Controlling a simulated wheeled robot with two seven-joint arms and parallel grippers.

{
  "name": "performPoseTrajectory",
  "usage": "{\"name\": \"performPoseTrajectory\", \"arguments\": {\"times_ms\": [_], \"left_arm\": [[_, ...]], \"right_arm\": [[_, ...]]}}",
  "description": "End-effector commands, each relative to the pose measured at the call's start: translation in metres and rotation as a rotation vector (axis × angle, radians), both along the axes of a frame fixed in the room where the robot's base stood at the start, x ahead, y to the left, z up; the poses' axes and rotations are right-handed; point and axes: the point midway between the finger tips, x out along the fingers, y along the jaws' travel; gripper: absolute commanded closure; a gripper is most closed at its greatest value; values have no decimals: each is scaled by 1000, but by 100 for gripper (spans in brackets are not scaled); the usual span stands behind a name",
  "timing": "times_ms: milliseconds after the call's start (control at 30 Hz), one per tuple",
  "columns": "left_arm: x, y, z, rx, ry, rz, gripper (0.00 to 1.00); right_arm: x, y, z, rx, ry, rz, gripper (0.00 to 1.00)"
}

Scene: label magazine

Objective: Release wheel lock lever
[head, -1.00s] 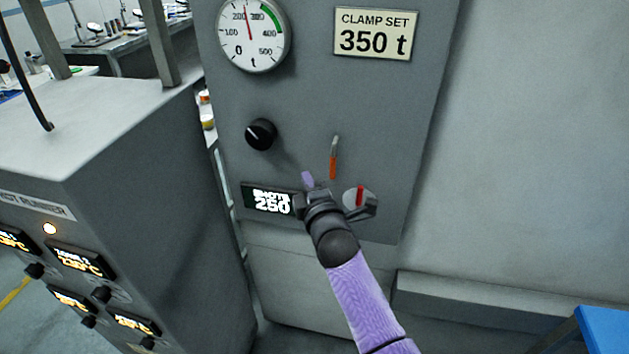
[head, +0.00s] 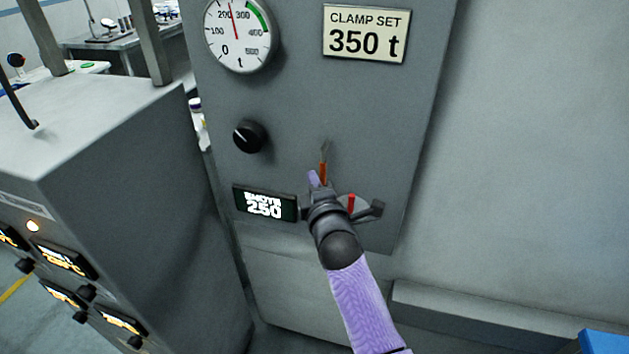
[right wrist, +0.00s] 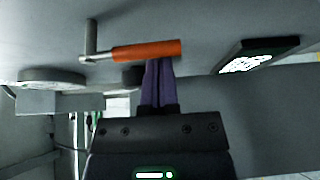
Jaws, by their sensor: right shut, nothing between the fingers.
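The lever with an orange handle (head: 323,171) and a thin metal arm is mounted on the grey machine panel and points down. In the right wrist view the orange handle (right wrist: 148,51) lies across the picture, just beyond the fingertips. My right gripper (head: 314,179) is shut and empty, its purple fingers just left of the handle's lower end in the head view. It also shows in the right wrist view (right wrist: 159,64), fingers together at the handle's edge. I cannot tell whether they touch it. My left gripper is not in view.
A grey cabinet (head: 120,150) stands left. The wall at right is clear.

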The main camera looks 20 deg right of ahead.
Motion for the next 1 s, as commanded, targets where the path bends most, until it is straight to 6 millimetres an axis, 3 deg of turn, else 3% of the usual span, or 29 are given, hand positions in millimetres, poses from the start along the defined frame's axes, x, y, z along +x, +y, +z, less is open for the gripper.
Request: {"name": "performPoseTrajectory", "arguments": {"times_ms": [433,1000], "left_arm": [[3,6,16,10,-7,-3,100],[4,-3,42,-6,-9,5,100]], "right_arm": [[-3,-4,1,-67,45,0,100],[-7,-11,3,-187,125,-1,100]]}}
